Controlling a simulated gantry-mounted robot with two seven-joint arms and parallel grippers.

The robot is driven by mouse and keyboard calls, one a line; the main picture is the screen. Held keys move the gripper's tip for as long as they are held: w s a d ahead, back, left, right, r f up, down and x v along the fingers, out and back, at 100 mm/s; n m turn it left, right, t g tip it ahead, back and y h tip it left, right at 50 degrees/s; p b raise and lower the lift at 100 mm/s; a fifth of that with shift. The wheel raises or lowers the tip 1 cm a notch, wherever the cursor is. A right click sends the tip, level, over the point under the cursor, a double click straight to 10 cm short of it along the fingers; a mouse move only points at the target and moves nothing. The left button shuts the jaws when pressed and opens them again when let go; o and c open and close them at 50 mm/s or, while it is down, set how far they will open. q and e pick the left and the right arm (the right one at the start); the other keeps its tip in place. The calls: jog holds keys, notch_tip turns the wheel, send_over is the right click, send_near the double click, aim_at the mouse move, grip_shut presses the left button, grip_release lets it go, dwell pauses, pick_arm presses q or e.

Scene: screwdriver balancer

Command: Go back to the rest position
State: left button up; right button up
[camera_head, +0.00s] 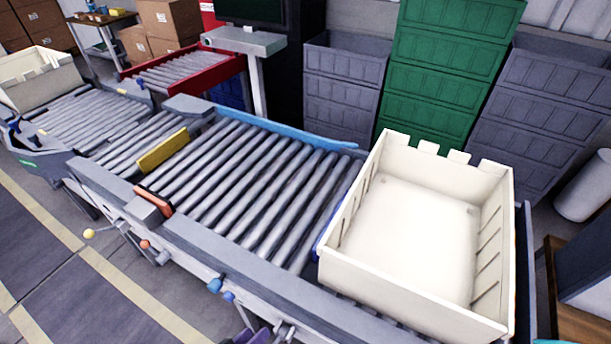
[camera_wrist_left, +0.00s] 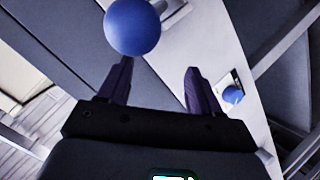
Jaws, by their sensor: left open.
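My left gripper (camera_head: 250,337) shows only as purple fingertips at the bottom edge of the head view, beside the conveyor's front rail. In the left wrist view its two fingers (camera_wrist_left: 158,72) are apart with nothing between them. A blue ball knob (camera_wrist_left: 132,27) sits beyond the fingertips, nearer the left finger. Another blue knob (camera_wrist_left: 232,94) is to the right of the fingers. Two blue knobs (camera_head: 214,285) also show on the front rail in the head view, just up and left of the gripper. My right gripper is not in view.
An empty cream crate (camera_head: 420,225) stands on the right end of the roller conveyor (camera_head: 250,185). The rollers left of it are clear. Orange (camera_head: 145,244) and yellow (camera_head: 89,233) knobs are farther left along the front. Grey and green crates (camera_head: 445,65) are stacked behind.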

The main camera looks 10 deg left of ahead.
pick_arm(q)
jog(key=s+a+r+m+g+y, duration=0.3)
jog(key=s+r+m+g+y, duration=0.25)
jog(key=s+r+g, duration=0.4)
notch_tip(320, 180, up, 39)
jog(key=s+m+t+p, duration=0.1)
jog(key=p, duration=3.7)
notch_tip(320, 180, down, 75)
jog(key=b, duration=7.5)
jog(key=shift+d+h, duration=0.25)
jog(key=shift+h, duration=0.1)
